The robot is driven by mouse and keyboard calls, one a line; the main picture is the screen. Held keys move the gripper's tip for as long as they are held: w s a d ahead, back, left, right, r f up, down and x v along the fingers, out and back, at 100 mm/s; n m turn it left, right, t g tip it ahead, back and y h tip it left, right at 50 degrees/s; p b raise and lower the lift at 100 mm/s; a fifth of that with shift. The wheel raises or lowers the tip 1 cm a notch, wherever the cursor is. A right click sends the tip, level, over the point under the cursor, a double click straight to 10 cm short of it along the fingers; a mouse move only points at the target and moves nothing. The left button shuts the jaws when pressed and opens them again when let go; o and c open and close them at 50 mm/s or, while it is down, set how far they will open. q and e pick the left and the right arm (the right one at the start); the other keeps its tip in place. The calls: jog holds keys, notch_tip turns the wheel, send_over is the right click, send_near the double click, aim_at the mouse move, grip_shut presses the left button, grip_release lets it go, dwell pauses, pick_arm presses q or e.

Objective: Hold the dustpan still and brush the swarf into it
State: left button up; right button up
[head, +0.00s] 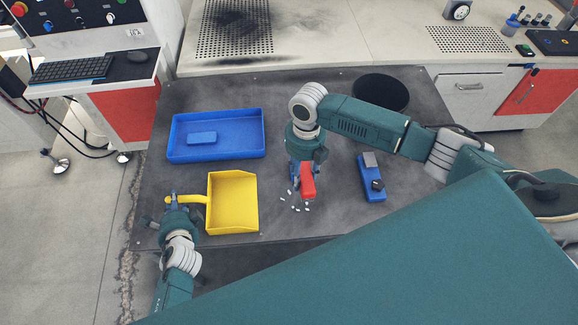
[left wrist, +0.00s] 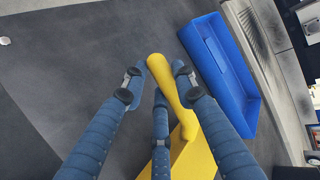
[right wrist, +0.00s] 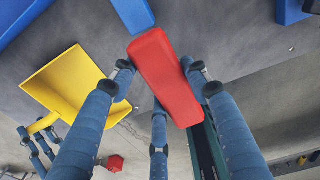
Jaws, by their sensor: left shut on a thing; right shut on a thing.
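The yellow dustpan (head: 232,204) lies on the dark table with its handle to the left. My left gripper (head: 172,200) is shut on the dustpan's handle, which also shows between the fingers in the left wrist view (left wrist: 165,80). My right gripper (head: 297,180) is shut on the red brush (head: 308,181), whose red body fills the space between the fingers in the right wrist view (right wrist: 165,75). The white swarf bits (head: 296,204) lie on the table just below the brush, to the right of the dustpan. The brush's underside is hidden.
A blue tray (head: 257,149) with a blue block (head: 202,138) in it lies behind the dustpan. A blue tool with grey and black parts (head: 369,180) lies right of the brush. A black round disc (head: 381,92) lies at the back right.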

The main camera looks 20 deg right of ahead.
jog(key=shift+t+h, duration=0.3)
jog(key=shift+t, duration=0.1)
jog(key=s+d+f, duration=0.1)
jog(key=f, duration=0.1)
jog(key=s+d+f, duration=0.1)
jog(key=d, duration=0.1)
jog(key=shift+s+d+f, duration=0.1)
jog(key=shift+s+f, duration=0.25)
jog(key=shift+s, duration=0.05)
jog(key=shift+f, duration=1.9)
jog(key=shift+f, duration=0.55)
